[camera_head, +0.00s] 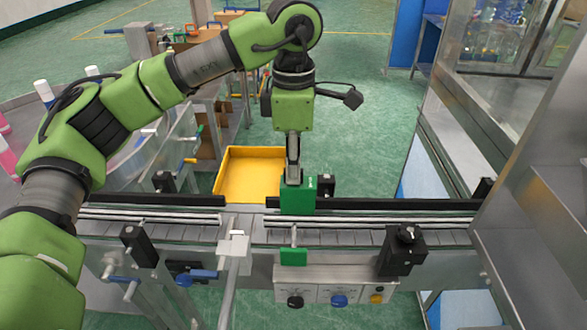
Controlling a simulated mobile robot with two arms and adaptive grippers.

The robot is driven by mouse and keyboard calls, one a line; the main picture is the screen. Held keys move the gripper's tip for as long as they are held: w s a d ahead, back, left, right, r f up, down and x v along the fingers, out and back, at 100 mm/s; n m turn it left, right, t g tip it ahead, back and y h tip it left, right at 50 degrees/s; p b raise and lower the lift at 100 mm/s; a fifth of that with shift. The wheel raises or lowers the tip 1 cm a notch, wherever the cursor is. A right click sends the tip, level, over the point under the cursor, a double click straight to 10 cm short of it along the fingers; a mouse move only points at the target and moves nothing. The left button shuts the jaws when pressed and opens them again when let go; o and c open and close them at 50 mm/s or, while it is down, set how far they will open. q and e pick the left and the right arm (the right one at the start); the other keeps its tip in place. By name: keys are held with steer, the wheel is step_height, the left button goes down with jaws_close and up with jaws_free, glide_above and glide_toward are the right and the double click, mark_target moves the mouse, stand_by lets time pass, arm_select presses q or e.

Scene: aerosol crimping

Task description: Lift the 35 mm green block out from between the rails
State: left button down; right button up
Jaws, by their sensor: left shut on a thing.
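A green block (298,198) with small white lettering is at the conveyor, upright, in front of the black back rail (400,204). My left gripper (293,176) comes down on it from above and is shut on it; the fingertips are partly hidden at its top. The block's lower edge shows near the front metal rail (360,222), and I cannot tell whether it touches the belt. A second, smaller green piece (293,257) sits in front of the conveyor, below a short rod. My right gripper is not in view.
A yellow tray (225,175) stands behind the conveyor, left of the block. A black clamp post (402,252) stands at the front right, and a metal bracket (233,247) at the front left. A steel machine frame (530,180) is at the right.

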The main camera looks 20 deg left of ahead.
arm_select(q)
steer(key=shift+r+p, duration=0.9)
steer(key=shift+r, duration=0.75)
